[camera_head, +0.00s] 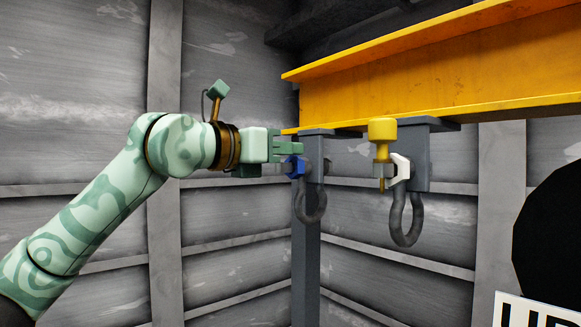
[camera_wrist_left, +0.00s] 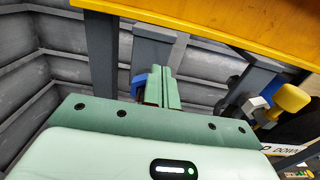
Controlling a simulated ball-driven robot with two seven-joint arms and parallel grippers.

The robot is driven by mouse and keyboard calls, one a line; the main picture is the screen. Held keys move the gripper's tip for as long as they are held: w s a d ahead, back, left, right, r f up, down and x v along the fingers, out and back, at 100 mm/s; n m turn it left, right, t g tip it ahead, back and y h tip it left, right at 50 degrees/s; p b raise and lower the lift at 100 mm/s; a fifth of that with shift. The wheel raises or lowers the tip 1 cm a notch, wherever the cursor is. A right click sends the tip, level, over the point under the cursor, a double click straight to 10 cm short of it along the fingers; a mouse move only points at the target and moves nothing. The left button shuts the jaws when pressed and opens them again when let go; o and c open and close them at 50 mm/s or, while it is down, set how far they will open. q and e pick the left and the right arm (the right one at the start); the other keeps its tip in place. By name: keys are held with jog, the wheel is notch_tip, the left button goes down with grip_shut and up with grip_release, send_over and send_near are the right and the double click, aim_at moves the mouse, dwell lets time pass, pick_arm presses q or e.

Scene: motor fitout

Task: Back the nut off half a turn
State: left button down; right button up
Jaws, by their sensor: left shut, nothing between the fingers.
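A blue nut (camera_head: 294,167) sits on the near side of a grey hanging bracket (camera_head: 313,172) with a shackle below it. A white nut (camera_head: 401,169) sits on a second bracket further right. My left gripper (camera_head: 298,148) is shut and empty, its fingertips just above the blue nut; I cannot tell whether they touch it. In the left wrist view the closed fingers (camera_wrist_left: 163,86) stand beside the blue nut (camera_wrist_left: 139,84), partly covering it. The white nut also shows there (camera_wrist_left: 252,107). My right gripper is out of view.
A yellow beam (camera_head: 430,70) runs overhead, carrying both brackets. A yellow-headed tool or pin (camera_head: 382,132) stands beside the white nut. Dark shackles (camera_head: 405,228) hang below. A black round object (camera_head: 552,235) and a lettered sign (camera_head: 507,310) are at right. Space below the left arm is clear.

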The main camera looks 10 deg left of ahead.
pick_arm(q)
jog(key=shift+w+a+f+b, duration=0.1)
jog(key=shift+w+f+b, duration=0.05)
jog(key=shift+f+b, duration=0.15)
dwell(0.4)
jog(key=shift+a, duration=0.1)
jog(key=shift+w+a+r+b, duration=0.1)
jog(key=shift+w+a+b, duration=0.35)
jog(key=shift+w+a, duration=0.15)
jog(key=shift+a, duration=0.1)
jog(key=shift+w+a+f, duration=0.2)
jog(key=shift+a, duration=0.05)
dwell(0.3)
jog(key=r+b+v, duration=0.1)
jog(key=b+v, duration=0.1)
jog(key=v, duration=0.4)
jog(key=shift+b, duration=0.3)
dwell(0.3)
